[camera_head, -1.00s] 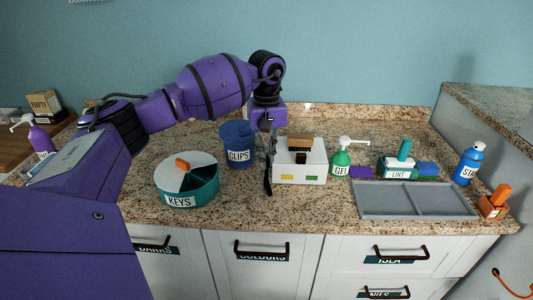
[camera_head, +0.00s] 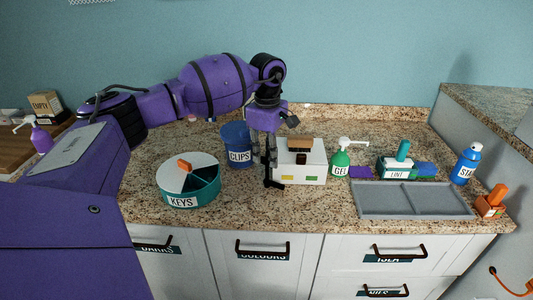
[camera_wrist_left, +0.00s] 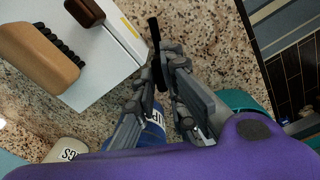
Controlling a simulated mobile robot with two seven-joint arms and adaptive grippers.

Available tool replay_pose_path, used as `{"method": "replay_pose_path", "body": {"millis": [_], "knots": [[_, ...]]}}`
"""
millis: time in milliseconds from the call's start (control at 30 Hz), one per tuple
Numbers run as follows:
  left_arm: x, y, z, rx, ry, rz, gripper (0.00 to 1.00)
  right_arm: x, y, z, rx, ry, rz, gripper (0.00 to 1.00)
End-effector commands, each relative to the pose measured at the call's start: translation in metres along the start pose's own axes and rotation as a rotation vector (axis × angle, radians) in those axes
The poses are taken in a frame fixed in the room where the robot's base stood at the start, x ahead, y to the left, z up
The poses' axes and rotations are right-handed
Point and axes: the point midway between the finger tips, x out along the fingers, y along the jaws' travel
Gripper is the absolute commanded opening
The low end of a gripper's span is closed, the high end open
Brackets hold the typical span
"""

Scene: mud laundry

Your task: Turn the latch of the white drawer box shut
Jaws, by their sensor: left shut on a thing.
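My right gripper is out of view.
A brush (camera_head: 300,144) lies on the box. The blue CLIPS tub (camera_head: 238,156) stands close left of my gripper, with the round KEYS container (camera_head: 180,199) further left. The green GEL bottle (camera_head: 341,162) and grey tray (camera_head: 412,201) are to the right.

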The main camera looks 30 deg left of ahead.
Motion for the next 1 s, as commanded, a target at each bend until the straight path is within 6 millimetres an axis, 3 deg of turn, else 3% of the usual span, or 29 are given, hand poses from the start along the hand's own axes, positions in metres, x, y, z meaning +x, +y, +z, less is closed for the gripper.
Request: {"method": "replay_pose_path", "body": {"millis": [500,1000], "knots": [[-0.0016,0.0004,0.0000,-0.364,-0.001,0.002,0.00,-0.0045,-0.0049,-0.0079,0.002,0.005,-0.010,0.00],[-0.0002,0.0002,-0.0002,-0.448,0.000,0.001,0.00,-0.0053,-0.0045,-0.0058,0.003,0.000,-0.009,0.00]]}}
